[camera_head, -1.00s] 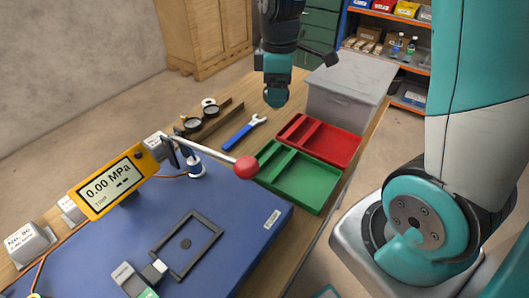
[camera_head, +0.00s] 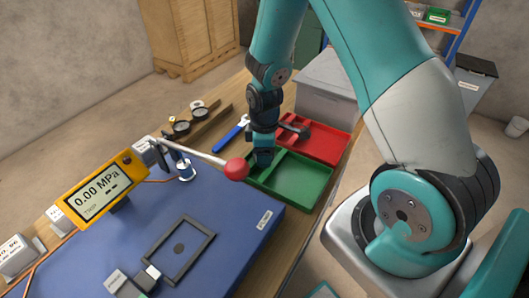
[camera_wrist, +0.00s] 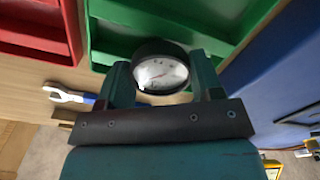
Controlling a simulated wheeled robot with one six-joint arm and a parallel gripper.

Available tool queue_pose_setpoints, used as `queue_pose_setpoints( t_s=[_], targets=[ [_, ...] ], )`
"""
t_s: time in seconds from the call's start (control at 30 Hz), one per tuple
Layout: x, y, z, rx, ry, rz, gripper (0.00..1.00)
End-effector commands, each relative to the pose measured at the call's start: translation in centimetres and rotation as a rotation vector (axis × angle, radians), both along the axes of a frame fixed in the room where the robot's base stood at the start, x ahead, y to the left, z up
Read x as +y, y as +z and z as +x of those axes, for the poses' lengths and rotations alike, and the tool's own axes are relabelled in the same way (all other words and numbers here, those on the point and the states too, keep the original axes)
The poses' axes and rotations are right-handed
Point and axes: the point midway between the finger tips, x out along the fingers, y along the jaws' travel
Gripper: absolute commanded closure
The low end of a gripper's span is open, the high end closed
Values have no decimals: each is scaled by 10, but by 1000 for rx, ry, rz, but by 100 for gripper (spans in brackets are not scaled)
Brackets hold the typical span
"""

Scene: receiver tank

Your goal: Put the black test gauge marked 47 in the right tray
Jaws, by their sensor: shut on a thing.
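My gripper (camera_head: 263,157) is shut on a black-rimmed gauge (camera_wrist: 161,73) with a white dial. It shows between the fingers in the wrist view; its number is not legible. The gripper is low at the left, narrow part of the green tray (camera_head: 306,204). In the wrist view the green tray (camera_wrist: 106,30) lies behind the gauge; I cannot tell if they touch. The red tray (camera_head: 335,152) lies beside the green one, farther back. The gauge is hidden behind the gripper in the head view.
Two black-rimmed round pieces (camera_head: 181,127) lie on the table at the back left. A blue wrench (camera_head: 229,136) lies left of the trays. A red-knobbed lever (camera_head: 235,169) sticks out close to my gripper. A grey bin (camera_head: 326,85) stands behind the red tray.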

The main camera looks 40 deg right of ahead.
Motion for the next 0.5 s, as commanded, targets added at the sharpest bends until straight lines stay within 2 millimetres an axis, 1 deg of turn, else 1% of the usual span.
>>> queue_pose_setpoints(
  t_s=[0.03,0.1,0.3,0.43,0.47,0.5],
  targets=[
    [0,-5,0,1,0,1,100],
    [0,-7,0,0,0,0,100],
    [0,-7,0,-1,0,0,100],
    [0,-11,0,-1,0,-1,100],
    [0,-11,0,-1,0,-1,38],
    [0,-11,0,-1,0,-1,29]
  ],
)
